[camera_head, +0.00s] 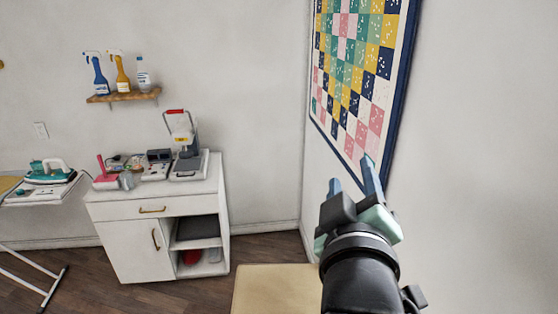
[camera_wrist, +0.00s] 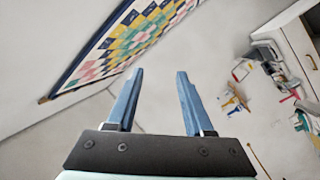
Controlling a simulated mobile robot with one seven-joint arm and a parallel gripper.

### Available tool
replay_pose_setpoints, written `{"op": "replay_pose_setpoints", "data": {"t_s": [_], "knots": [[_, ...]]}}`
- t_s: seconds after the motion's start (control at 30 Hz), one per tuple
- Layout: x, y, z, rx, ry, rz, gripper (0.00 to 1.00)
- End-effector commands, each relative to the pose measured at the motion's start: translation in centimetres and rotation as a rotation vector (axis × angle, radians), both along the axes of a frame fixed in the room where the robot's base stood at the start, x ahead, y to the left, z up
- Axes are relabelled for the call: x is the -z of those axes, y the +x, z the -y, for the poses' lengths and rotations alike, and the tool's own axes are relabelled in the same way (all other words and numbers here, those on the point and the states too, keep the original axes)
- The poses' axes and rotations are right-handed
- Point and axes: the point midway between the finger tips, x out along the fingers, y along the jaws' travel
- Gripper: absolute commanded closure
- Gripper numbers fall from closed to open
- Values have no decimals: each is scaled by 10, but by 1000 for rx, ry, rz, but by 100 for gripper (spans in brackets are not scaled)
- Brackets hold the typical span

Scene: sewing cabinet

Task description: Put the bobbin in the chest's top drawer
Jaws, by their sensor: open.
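A white chest (camera_head: 128,260) stands against the back wall, left of centre in the head view. Its top drawer (camera_head: 115,214) is shut and has a brass handle (camera_head: 152,210). Below it are a door and open shelves. I cannot make out a bobbin among the small items on the chest. My gripper (camera_head: 352,175) is raised at the right, well away from the chest. Its two blue fingers also show in the wrist view (camera_wrist: 160,78), spread apart with nothing between them.
An ironing board with a teal iron (camera_head: 47,171) stands left. A pale tabletop (camera_head: 275,290) is at the bottom. A quilt (camera_head: 355,65) hangs on the right wall near my gripper. Floor before the chest is clear.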

Motion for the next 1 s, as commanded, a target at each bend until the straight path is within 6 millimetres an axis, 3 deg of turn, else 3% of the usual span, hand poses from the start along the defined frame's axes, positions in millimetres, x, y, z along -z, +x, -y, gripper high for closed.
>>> {"op": "replay_pose_setpoints", "data": {"t_s": [0.03, 0.1, 0.2, 0.33, 0.5, 1.0], "knots": [[-50, -6, -26, -53, 82, 167, 48], [-108, -23, -55, -139, 211, 372, 48], [-172, -57, -87, -277, 380, 606, 48], [-222, -97, -112, -433, 538, 797, 48], [-243, -119, -122, -517, 618, 882, 48], [-242, -118, -122, -516, 620, 880, 48]]}}
